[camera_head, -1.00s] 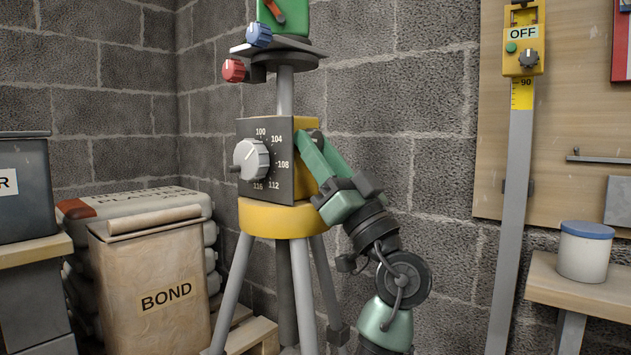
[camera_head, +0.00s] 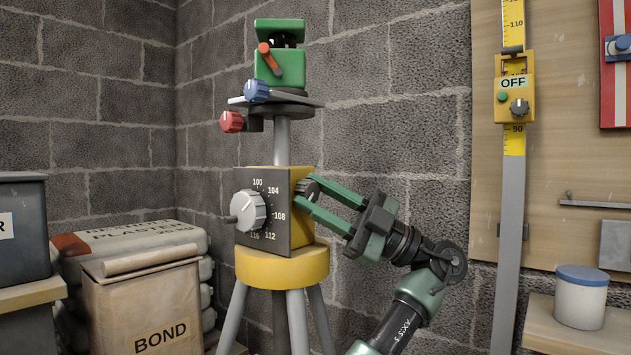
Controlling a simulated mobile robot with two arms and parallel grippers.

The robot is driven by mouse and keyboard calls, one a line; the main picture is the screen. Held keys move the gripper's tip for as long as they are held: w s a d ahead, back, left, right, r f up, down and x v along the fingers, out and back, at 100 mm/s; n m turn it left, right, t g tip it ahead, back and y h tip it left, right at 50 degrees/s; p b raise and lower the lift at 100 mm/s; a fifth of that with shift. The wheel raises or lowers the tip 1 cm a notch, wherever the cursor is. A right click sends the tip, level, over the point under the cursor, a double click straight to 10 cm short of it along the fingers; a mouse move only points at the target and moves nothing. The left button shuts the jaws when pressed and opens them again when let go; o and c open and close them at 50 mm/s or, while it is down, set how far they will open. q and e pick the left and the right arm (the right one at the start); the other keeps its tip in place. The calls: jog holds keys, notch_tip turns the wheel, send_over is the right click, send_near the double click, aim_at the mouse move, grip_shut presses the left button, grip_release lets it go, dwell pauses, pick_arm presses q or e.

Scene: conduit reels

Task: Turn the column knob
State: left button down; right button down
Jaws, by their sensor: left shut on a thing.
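The column knob (camera_head: 312,187) is a small dark ribbed knob on the right side of a yellow box with a dark front plate (camera_head: 279,240). My left gripper (camera_head: 303,190) comes in from the lower right. Its two green fingers lie above and below the knob and are shut on it, hiding part of its rim. The box sits on a yellow tripod head (camera_head: 281,268), with a grey column (camera_head: 282,143) rising above it. The front plate has a white dial knob (camera_head: 248,211) with numbers 100 to 116 around it. My right gripper is not in view.
Above are a red knob (camera_head: 232,122), a blue knob (camera_head: 256,91) and a green instrument (camera_head: 280,68) on a plate. A BOND bag (camera_head: 140,305) stands left. A yellow OFF unit (camera_head: 514,101) on a staff and a white tub (camera_head: 581,303) stand right.

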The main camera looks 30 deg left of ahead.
pick_arm(q)
jog(key=shift+r+n+g+h+p, duration=0.15)
jog(key=shift+n+g+h+p, duration=0.5)
jog(key=shift+n+h, duration=0.65)
jog(key=shift+w+n+t, duration=0.1)
jog(key=shift+n+t, duration=0.15)
jog(key=shift+n, duration=0.15)
jog(key=c, duration=1)
grip_release()
